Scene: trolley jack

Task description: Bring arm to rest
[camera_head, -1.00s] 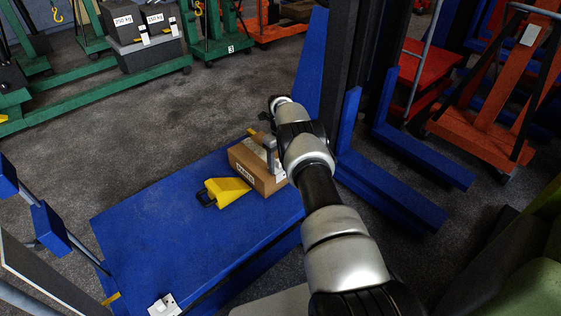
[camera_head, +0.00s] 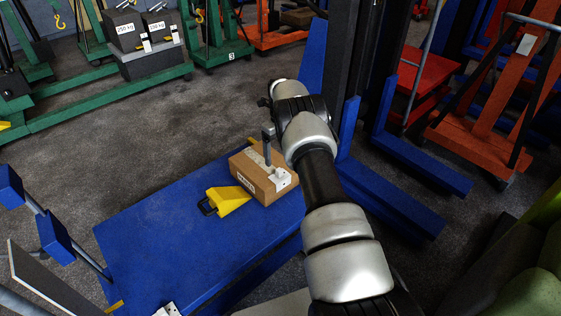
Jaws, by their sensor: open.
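My arm reaches from the bottom right up to the middle of the view, bent at its far end. My gripper (camera_head: 268,148) points down over the cardboard box, seen mostly from the side, with a grey finger showing. It is open and holds nothing that I can see. The finger overlaps the far side of the box in the picture; whether there is a gap cannot be told exactly. The cardboard box (camera_head: 248,180) with white labels sits on the blue platform (camera_head: 160,230). A yellow trolley jack (camera_head: 229,200) with a black end lies beside the box, to its left.
A blue upright frame (camera_head: 345,140) stands close right of my arm. Orange carts (camera_head: 470,135) stand at the right, and green trolleys with dark weights (camera_head: 145,60) at the back left. A green object (camera_head: 530,270) is at the lower right. Grey floor lies open at left.

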